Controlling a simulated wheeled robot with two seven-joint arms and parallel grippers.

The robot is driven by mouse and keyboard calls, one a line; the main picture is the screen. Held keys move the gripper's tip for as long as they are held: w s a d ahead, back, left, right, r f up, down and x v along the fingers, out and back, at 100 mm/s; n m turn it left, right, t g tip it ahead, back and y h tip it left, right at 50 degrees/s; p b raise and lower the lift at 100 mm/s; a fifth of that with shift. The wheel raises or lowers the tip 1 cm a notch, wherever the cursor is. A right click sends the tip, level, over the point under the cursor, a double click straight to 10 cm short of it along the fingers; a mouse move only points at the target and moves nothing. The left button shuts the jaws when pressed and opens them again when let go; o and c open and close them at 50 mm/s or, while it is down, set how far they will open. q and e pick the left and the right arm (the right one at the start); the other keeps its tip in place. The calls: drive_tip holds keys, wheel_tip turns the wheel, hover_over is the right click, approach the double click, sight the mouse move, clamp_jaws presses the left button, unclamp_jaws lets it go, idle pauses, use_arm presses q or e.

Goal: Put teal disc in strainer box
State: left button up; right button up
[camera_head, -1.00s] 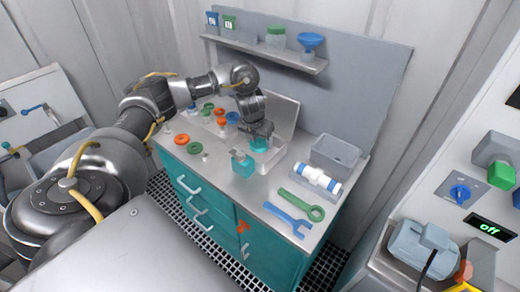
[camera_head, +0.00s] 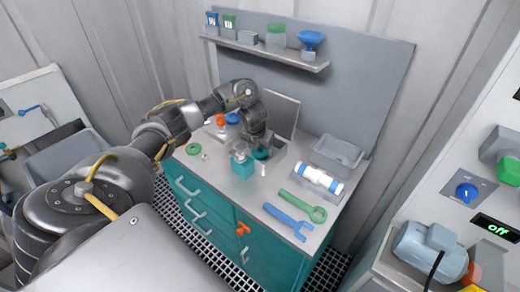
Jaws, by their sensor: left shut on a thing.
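My left gripper (camera_head: 259,145) points down over the open strainer box (camera_head: 278,158), a grey box with its lid (camera_head: 284,116) standing up behind it. The gripper is shut on the teal disc (camera_head: 262,154), which shows as a small dark teal patch under the fingers. The disc is at or just inside the box opening; I cannot tell whether it touches the bottom. The fingers hide part of the disc and the box interior. My right gripper is not in view.
A teal container (camera_head: 242,166) stands close by the box's front left. A grey tray (camera_head: 338,155), a white-blue cylinder (camera_head: 318,179), a green wrench (camera_head: 302,205) and a blue wrench (camera_head: 288,222) lie to the right. A green ring (camera_head: 193,149) lies left. A shelf (camera_head: 270,50) hangs behind.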

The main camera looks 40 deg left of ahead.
sight(256, 156)
use_arm(q)
drive_tip(key=o, duration=0.6)
drive_tip(key=shift+f, duration=0.1)
drive_tip(key=shift+c, duration=0.2)
drive_tip(key=o, duration=0.4)
drive_tip(key=shift+o, duration=0.2)
drive_tip(key=shift+r, duration=0.3)
drive_tip(key=p+v, duration=0.4)
drive_tip(key=v, duration=0.7)
drive_tip(key=shift+r, duration=0.35)
drive_tip(key=shift+s, duration=0.15)
